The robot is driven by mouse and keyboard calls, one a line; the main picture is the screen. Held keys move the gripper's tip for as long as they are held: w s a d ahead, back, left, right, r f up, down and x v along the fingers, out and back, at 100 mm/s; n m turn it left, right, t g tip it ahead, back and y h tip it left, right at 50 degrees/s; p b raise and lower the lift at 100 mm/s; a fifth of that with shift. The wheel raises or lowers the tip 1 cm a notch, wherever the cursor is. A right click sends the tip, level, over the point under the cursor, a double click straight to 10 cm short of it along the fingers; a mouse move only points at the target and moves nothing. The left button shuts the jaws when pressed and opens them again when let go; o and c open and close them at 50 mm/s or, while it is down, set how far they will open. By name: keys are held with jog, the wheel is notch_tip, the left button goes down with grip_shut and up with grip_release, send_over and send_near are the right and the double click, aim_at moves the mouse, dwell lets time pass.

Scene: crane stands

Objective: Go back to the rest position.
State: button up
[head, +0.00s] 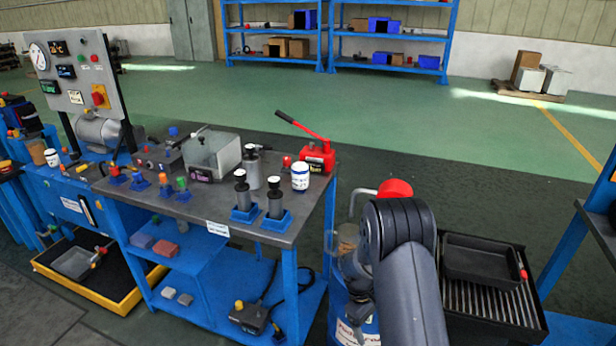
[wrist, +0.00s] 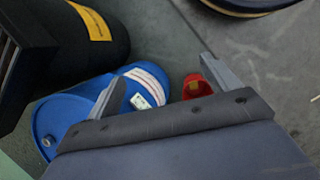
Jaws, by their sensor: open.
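My gripper (wrist: 160,82) shows in the wrist view with its two grey fingers spread apart and nothing between them. Beyond the fingers are a blue drum (wrist: 62,115) with a white label band and a small red object (wrist: 194,88) near the right finger. In the head view my dark arm rises at the lower right, in front of the drip tray stand; the gripper itself is hidden there.
The blue workbench (head: 218,228) carries a red hand pump (head: 318,158), a white jar (head: 300,177) and dark cylinders in blue holders. A blue drum (head: 358,325) stands left of my arm. A black grated tray (head: 480,300) is at right. Green floor (head: 440,120) behind is open.

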notch_tip(320, 180, up, 8)
jog(key=s+m+p, duration=0.1)
jog(key=m+p, duration=0.1)
jog(key=p, duration=0.3)
jog(key=shift+g+y, duration=0.4)
jog(key=shift+a+f, duration=0.1)
jog(key=shift+a, duration=0.05)
